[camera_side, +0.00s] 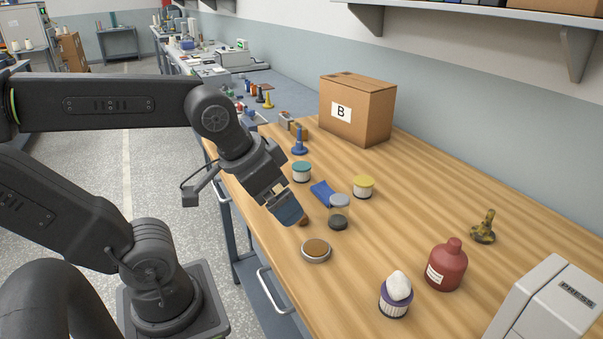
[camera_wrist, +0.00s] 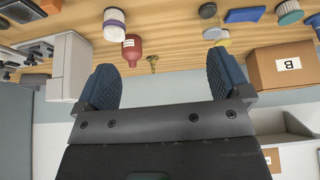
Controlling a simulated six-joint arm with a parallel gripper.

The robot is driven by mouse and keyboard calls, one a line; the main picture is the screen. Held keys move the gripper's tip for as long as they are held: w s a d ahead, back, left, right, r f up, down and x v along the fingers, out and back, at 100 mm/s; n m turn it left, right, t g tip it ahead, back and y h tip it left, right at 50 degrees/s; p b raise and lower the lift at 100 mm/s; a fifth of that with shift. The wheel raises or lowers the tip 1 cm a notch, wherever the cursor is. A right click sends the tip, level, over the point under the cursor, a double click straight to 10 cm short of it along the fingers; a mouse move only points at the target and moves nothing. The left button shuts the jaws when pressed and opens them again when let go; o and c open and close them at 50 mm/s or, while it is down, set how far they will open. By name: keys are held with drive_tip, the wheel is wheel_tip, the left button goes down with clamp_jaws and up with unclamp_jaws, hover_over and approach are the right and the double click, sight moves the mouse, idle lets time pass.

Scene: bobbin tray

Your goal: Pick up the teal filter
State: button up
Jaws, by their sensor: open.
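The teal filter (camera_side: 301,172) is a short white pleated cylinder with a teal cap. It stands upright on the wooden bench in the side view. It also shows near the top right of the wrist view (camera_wrist: 289,14), outside the space between the fingers. My gripper (camera_side: 287,211) hangs over the bench's near edge, nearer the side camera than the filter and apart from it. In the wrist view my gripper (camera_wrist: 164,82) has its two blue pads wide apart with nothing between them.
A blue cloth (camera_side: 322,193), a yellow-capped filter (camera_side: 363,187) and a lidded jar (camera_side: 339,212) stand close to the teal filter. A blue cone-shaped piece (camera_side: 299,142) and a cardboard box (camera_side: 357,108) are behind it. A round tin (camera_side: 316,250) is nearer the front.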

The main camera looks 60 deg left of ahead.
drive_tip(key=w+a+r+n+g, duration=0.1)
drive_tip(key=w+a+r+n, duration=0.15)
drive_tip(key=w, duration=0.25)
drive_tip(key=w+a+r+n+g, duration=0.1)
drive_tip(key=w+a+n, duration=0.1)
drive_tip(key=w+a, duration=0.3)
drive_tip(key=n+g, duration=0.4)
drive_tip(key=n, duration=0.7)
hover_over(301, 165)
drive_tip(key=d, duration=0.1)
wheel_tip(301, 165, down, 11)
drive_tip(key=f, duration=0.8)
drive_tip(key=shift+a+f, duration=0.4)
drive_tip(key=shift+f, duration=2.75)
drive_tip(key=shift+c, duration=0.3)
drive_tip(key=c, duration=0.9)
drive_tip(key=shift+c, duration=0.2)
